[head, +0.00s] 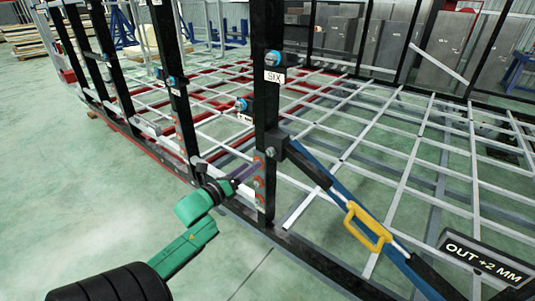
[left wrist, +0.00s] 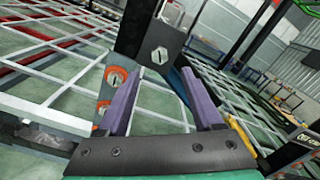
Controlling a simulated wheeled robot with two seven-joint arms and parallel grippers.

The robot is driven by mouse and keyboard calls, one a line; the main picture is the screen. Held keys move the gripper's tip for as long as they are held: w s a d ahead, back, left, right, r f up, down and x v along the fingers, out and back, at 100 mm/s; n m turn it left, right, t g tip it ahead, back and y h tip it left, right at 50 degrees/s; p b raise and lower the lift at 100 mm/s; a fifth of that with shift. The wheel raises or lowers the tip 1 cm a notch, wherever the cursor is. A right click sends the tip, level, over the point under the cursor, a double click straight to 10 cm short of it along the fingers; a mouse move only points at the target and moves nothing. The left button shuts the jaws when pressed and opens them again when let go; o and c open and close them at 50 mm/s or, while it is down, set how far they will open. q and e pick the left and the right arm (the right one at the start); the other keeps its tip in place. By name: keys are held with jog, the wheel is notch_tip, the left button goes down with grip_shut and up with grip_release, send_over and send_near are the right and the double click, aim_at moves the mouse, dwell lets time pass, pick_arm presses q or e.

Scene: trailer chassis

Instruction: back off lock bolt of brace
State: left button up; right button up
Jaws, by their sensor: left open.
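The brace (head: 345,205) is a blue bar with a yellow handle (head: 368,226). It slopes down to the right from a dark block on the black post marked SIX (head: 266,110). A silver hex bolt head (head: 271,152) sits at this upper end, and it also shows in the left wrist view (left wrist: 160,56); I take it for the lock bolt. My left gripper (head: 254,168), green with purple fingers, is close to the post, just below the bolt. In the left wrist view its fingers (left wrist: 160,88) are apart, with nothing between them, and the bolt is beyond them. My right gripper is not in view.
Several orange-ringed holes (head: 258,182) line the post beside my left fingers. A white grid frame (head: 400,150) spreads behind. More black posts (head: 180,100) stand to the left. A sign reading OUT +2 MM (head: 487,258) is at lower right.

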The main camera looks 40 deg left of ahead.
aim_at(270, 153)
pick_arm(q)
jog(key=w, duration=0.8)
jog(key=shift+w+f, duration=0.1)
jog(key=shift+w, duration=0.6)
grip_shut()
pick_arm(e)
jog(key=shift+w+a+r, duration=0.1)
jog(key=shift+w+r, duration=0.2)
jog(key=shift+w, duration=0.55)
